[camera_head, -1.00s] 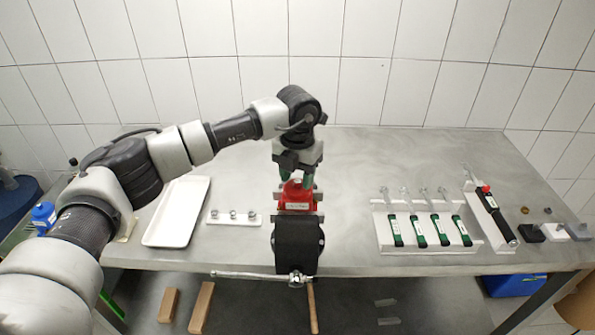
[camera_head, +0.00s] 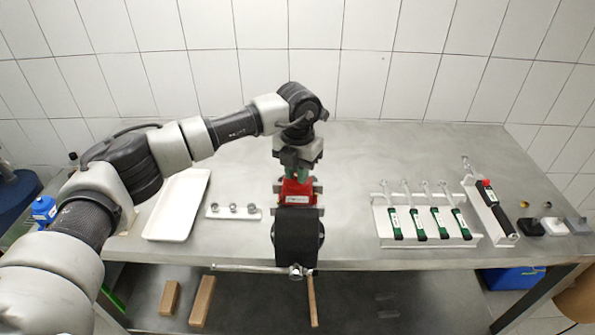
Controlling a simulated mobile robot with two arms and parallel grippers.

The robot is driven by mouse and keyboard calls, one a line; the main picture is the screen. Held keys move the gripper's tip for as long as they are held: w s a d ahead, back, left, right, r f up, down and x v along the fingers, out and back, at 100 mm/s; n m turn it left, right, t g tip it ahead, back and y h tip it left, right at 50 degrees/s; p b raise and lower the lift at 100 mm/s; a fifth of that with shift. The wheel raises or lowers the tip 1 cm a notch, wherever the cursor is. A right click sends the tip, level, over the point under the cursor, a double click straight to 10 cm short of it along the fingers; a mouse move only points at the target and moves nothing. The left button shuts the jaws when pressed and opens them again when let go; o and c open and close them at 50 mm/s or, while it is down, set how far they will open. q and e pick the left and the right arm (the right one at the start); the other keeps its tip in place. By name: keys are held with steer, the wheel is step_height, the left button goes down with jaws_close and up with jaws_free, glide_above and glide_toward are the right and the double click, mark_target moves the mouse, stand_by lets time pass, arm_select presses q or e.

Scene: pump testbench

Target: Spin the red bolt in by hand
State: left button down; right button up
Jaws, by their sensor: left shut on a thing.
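A red pump body (camera_head: 297,192) is held in a dark bench vise (camera_head: 297,238) at the front middle of the table. My left gripper (camera_head: 297,174) points straight down onto the top of the red body, with green showing at its fingers. It is shut on a small part there, at the place of the red bolt. The bolt itself is mostly hidden by the fingers, and its depth cannot be told. My right gripper is out of view.
A white tray (camera_head: 160,235) and a white strip with small metal parts (camera_head: 222,216) lie left of the vise. A rack of green-handled tools (camera_head: 385,243) and a black tool in a white holder (camera_head: 503,238) stand to the right. The back of the table is clear.

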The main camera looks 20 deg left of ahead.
arm_select(q)
steer(key=m+b, duration=0.4)
steer(key=shift+f+b, duration=0.2)
steer(key=shift+b, duration=0.1)
steer(key=shift+m+b, duration=0.65)
steer(key=shift+m, duration=0.35)
steer(key=m+b, duration=0.2)
steer(key=m, duration=0.1)
steer(key=shift+r+m, duration=0.15)
steer(key=shift+m, duration=0.15)
steer(key=shift+r+m+b, duration=0.15)
steer(key=shift+m+b, duration=0.65)
steer(key=shift+m, duration=1.3)
steer(key=c, duration=1)
jaws_free()
